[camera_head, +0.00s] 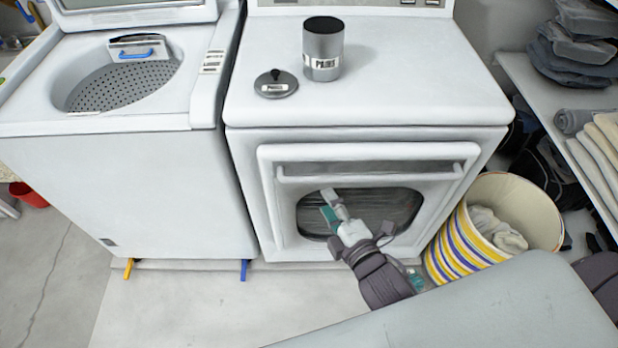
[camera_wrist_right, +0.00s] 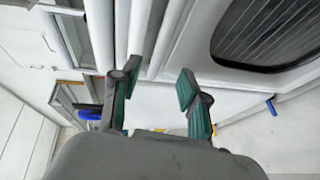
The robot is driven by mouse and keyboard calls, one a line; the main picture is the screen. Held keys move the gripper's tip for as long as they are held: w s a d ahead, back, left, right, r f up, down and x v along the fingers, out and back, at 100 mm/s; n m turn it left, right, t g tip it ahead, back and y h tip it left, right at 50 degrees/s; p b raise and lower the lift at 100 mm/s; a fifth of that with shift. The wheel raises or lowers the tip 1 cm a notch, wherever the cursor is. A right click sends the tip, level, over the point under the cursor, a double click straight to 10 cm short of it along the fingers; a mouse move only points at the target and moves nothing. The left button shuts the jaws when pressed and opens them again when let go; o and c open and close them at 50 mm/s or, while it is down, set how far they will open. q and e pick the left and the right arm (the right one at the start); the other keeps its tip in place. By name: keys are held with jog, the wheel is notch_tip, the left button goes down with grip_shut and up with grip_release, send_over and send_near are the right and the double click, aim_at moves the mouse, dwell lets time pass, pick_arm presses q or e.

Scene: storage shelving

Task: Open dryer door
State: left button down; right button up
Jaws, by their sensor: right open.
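The white dryer (camera_head: 375,60) stands in the middle of the head view. Its front door (camera_head: 285,225) has a dark window (camera_head: 385,212) and looks shut. A horizontal bar handle (camera_head: 375,176) runs along the door's top. My right gripper (camera_head: 330,204) is open and empty, in front of the window's left part and below the handle in the picture. In the right wrist view my gripper (camera_wrist_right: 158,82) has its fingers spread, with the window (camera_wrist_right: 265,35) at upper right and white edges beyond the fingertips. Contact with the handle cannot be told. My left gripper is not in view.
A dark canister (camera_head: 323,50) and its lid (camera_head: 276,84) stand on the dryer. An open white washer (camera_head: 120,190) is at left. A striped basket (camera_head: 465,250) of cloth stands close to the dryer's right side. Shelves (camera_head: 535,85) are at far right. Floor is clear at front left.

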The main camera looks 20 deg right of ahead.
aim_at(314, 182)
jog(key=x, duration=0.9)
jog(key=shift+w+a, duration=0.1)
jog(key=shift+w, duration=0.05)
grip_shut()
